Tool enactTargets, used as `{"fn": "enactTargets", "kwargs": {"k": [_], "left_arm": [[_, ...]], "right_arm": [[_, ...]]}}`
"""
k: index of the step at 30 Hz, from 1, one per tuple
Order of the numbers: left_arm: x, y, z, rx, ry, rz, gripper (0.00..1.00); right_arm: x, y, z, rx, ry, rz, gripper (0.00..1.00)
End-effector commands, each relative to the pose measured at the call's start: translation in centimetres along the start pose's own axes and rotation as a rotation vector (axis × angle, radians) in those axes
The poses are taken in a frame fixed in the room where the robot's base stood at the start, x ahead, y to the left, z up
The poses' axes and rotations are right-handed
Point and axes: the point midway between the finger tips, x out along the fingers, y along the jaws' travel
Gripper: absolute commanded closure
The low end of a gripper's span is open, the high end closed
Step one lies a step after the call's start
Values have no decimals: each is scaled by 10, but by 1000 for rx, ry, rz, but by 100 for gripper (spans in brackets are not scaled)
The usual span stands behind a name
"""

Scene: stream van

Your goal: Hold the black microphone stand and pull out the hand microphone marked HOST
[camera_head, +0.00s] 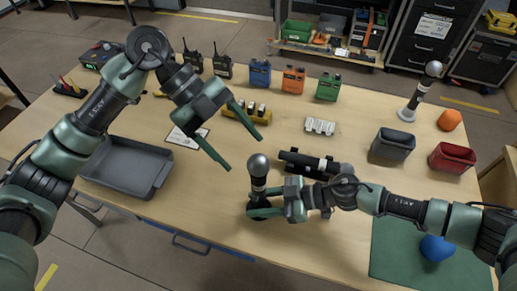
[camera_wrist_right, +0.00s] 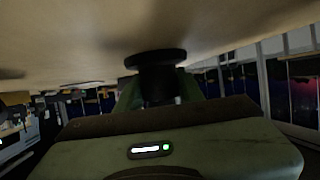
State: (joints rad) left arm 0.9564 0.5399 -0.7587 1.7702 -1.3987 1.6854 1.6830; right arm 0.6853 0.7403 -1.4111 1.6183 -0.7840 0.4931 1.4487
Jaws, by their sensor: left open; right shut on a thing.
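A hand microphone (camera_head: 258,168) with a silver ball head and dark body stands upright at the table's near middle. I cannot read any HOST marking. It is in the black microphone stand (camera_wrist_right: 155,58), whose round base shows in the right wrist view; in the head view the stand is mostly covered by my right gripper. My right gripper (camera_head: 264,208) comes in from the right, low at the table, and is shut on the stand. My left gripper (camera_head: 248,144) is open and empty, above the table and just up and left of the microphone head.
A black cylindrical item (camera_head: 308,162) lies close behind my right gripper. A second microphone (camera_head: 424,84) stands on a pale base at the back right. A grey tray (camera_head: 125,165) is at left. Grey (camera_head: 392,145) and red (camera_head: 452,158) bins stand at right. Several radios line the back.

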Motion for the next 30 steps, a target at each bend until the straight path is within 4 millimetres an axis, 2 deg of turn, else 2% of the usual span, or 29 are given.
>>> {"fn": "enactTargets", "kwargs": {"k": [1, 6, 9, 13, 18, 22, 30], "left_arm": [[3, -10, -11, 168, -40, 49, 34], [12, -24, -34, 734, -143, 271, 34], [13, -29, -40, 1018, -179, 421, 34], [11, -32, -44, 1295, -196, 598, 34], [8, -33, -44, 1483, -191, 743, 34], [11, -32, -41, 1525, -185, 779, 34], [43, -17, -18, 1526, -179, 778, 34]], "right_arm": [[0, -3, 6, 3, -9, -3, 100], [0, -3, 8, 4, -11, -3, 100], [0, -3, 8, 4, -12, -3, 100], [0, -3, 9, 5, -13, -4, 100], [0, -4, 10, 5, -14, -4, 100], [0, -4, 10, 5, -15, -4, 100], [-1, -4, 11, 6, -16, -4, 100]]}}
